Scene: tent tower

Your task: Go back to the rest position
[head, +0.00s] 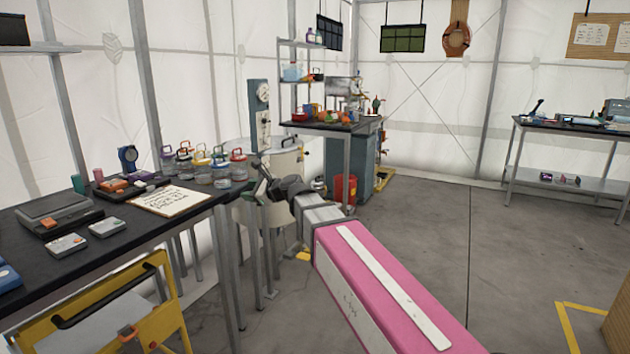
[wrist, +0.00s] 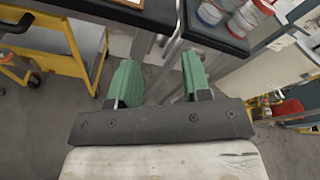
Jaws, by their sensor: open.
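My gripper (head: 259,172) is at the end of my pink arm, out beyond the right end of the black-topped table (head: 98,258) in the head view. In the wrist view, my gripper (wrist: 160,82) shows two green fingers set apart with nothing between them. Below the gap are the table's edge, its grey legs and the grey floor. The gripper holds nothing and I see no contact with the table, though the exact distance is hard to tell.
Several lidded jars (head: 221,167) and a clipboard (head: 167,199) lie near the table's right end. A large pale drum (head: 284,165) stands behind my gripper. A yellow cart (head: 151,297) is at the front left. Open floor (head: 440,240) lies right of my arm.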

